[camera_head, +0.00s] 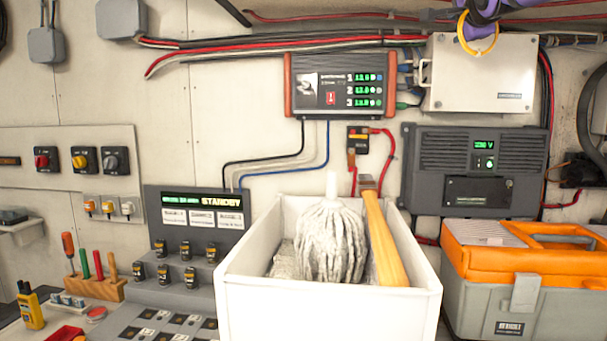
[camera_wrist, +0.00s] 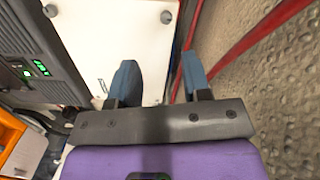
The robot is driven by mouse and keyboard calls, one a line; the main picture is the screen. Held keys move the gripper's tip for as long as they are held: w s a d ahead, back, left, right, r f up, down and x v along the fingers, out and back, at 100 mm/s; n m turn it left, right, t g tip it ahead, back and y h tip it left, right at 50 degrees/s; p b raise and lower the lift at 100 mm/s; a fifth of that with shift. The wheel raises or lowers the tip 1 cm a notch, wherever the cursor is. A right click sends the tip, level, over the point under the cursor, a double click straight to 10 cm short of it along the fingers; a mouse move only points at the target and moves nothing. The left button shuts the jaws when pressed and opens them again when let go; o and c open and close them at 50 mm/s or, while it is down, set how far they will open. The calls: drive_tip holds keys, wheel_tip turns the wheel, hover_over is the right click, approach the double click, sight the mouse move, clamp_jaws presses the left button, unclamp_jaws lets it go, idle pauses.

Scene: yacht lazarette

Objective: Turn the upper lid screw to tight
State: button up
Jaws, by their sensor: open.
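A white box (camera_head: 480,72) with a flat lid hangs on the wall at upper right in the head view. In the wrist view its white lid (camera_wrist: 105,40) fills the top middle. Two round grey screws show there: one (camera_wrist: 167,17) by the cable side, seemingly the upper screw, and one (camera_wrist: 50,10) by the grey unit. Their turn marks cannot be made out. My gripper (camera_wrist: 158,72) is open, with two blue fingers apart and nothing between them. The screws lie beyond the fingertips, apart from them. In the head view the fingers are not clear.
Red cables (camera_wrist: 245,45) run along the wall beside the box. A grey unit with a green display (camera_head: 478,170) is mounted just below it. A black monitor (camera_head: 335,85) is to its left. An orange toolbox (camera_head: 525,250) and a white mop bin (camera_head: 325,315) stand lower down.

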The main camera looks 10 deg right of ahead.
drive_tip(key=s+a+f+n+g+y, duration=0.1)
drive_tip(key=s+a+f+n+g, duration=0.3)
drive_tip(key=s+f, duration=0.7)
drive_tip(key=s+a+f+n+g+y, duration=0.2)
drive_tip(key=s+a+f+n+g, duration=0.2)
drive_tip(key=s+f, duration=0.8)
drive_tip(key=s+a+f+n+g+y, duration=0.2)
drive_tip(key=s+a+f+n+g, duration=0.2)
drive_tip(key=f, duration=1.3)
drive_tip(key=s+a+n, duration=0.3)
drive_tip(key=s+n, duration=0.3)
drive_tip(key=s, duration=0.1)
drive_tip(key=shift+s+a+f, duration=0.2)
drive_tip(key=shift+s, duration=0.1)
drive_tip(key=shift+w, duration=0.1)
